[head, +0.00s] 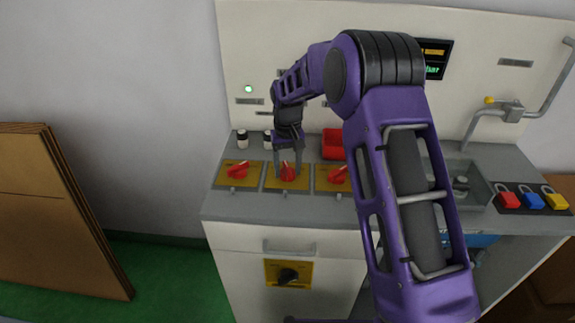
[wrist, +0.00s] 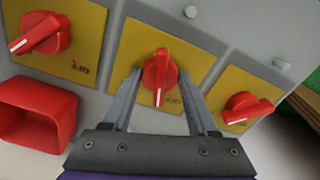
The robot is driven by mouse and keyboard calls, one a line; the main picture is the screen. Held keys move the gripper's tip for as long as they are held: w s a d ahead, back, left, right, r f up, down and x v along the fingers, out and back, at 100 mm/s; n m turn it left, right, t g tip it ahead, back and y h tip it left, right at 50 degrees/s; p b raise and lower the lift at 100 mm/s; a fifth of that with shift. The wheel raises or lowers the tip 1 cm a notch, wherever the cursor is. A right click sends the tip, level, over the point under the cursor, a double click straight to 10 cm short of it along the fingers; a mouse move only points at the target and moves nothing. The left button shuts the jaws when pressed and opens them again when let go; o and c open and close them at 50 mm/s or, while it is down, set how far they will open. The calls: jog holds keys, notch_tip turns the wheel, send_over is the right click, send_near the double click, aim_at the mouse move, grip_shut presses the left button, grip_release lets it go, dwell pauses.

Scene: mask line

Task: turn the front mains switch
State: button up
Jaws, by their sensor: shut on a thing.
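Three red rotary switches sit in a row on yellow plates on the grey worktop. My gripper (head: 287,168) points down at the middle red switch (head: 288,175) and is shut on it. In the wrist view the fingers (wrist: 160,78) stand on either side of the middle red switch (wrist: 159,70), whose white mark points toward the gripper's base. The left red switch (head: 238,170) and the right red switch (head: 338,175) are free of the gripper. A black rotary switch (head: 288,275) on a yellow plate is on the cabinet front, below my gripper and apart from it.
A red open box (head: 333,144) stands behind the switches. Two small jars (head: 242,139) are at the back left. A sink (head: 455,180) and several padlocks (head: 533,201) are at the right. Brown boards (head: 55,220) lean at the left.

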aim_at(287, 168)
jog(key=n+p, duration=0.1)
jog(key=n, duration=0.4)
jog(key=shift+n, duration=0.4)
dwell(0.3)
jog(key=o, duration=1.4)
notch_tip(287, 168, up, 18)
jog(key=shift+f+p, duration=0.25)
jog(key=shift+p, duration=0.5)
jog(key=shift+a, duration=0.1)
